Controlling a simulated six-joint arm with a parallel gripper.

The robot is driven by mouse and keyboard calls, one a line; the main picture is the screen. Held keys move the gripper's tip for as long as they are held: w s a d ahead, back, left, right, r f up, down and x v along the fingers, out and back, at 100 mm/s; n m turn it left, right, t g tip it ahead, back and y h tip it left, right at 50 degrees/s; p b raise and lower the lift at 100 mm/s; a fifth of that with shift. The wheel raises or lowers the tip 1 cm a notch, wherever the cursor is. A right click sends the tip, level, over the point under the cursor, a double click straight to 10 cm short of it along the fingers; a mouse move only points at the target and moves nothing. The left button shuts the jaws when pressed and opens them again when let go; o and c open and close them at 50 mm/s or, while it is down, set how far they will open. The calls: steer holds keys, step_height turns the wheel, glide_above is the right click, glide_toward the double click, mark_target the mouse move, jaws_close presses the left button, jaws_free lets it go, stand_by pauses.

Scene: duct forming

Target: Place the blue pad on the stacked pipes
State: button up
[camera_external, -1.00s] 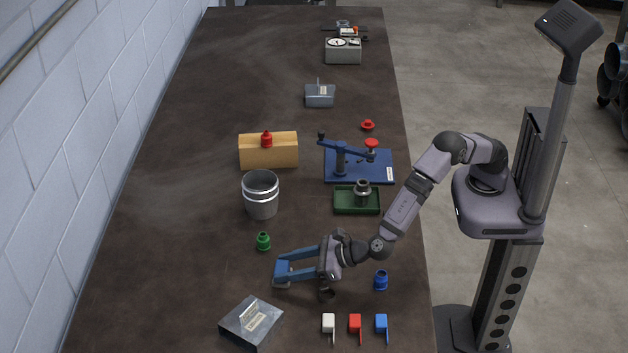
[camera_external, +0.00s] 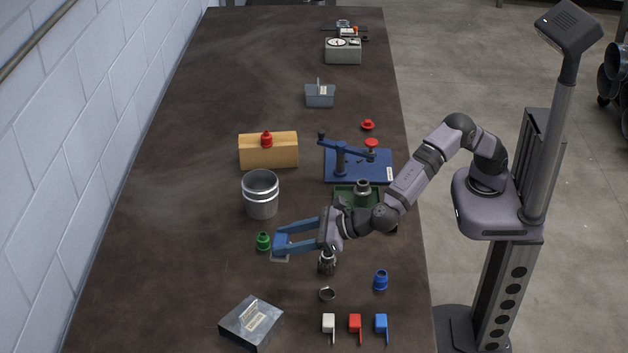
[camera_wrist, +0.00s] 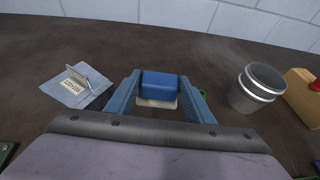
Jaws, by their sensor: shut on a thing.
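The blue pad, a block with a pale plate under it, sits between my fingertips in the wrist view (camera_wrist: 160,85). My gripper (camera_external: 281,244) is shut on it; in the external view the fingers largely hide the pad and only its pale plate (camera_external: 280,259) shows clearly. The stacked pipes (camera_external: 261,196), a silver cylinder with a band near the top, stand upright beyond the gripper and slightly left. They also show at the right in the wrist view (camera_wrist: 257,88). The pad is apart from the pipes.
A green bottle (camera_external: 263,242) is close beside my fingertips. A yellow block (camera_external: 268,151) with a red bottle stands behind the pipes. A grey metal box (camera_external: 252,323) is at the near left. A blue bottle (camera_external: 381,280) stands right. The table left of the pipes is clear.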

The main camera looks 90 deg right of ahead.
steer(key=w+d+r+m+h+p, duration=0.1)
steer(key=w+d+r+h+p, duration=0.2)
steer(key=d, duration=0.4)
steer(key=w+d+r+m+p, duration=0.1)
steer(key=w+d+r+m, duration=0.2)
steer(key=d, duration=0.4)
step_height(320, 180, up, 6)
steer(key=h+p, duration=0.1)
steer(key=p, duration=0.3)
glide_above(265, 181)
steer(key=shift+g, duration=0.4)
steer(key=shift+f, duration=5.05)
steer(key=shift+f, duration=0.1)
steer(key=shift+f+b, duration=0.15)
steer(key=shift+b, duration=0.15)
steer(key=o, duration=1.1)
steer(key=shift+r, duration=0.25)
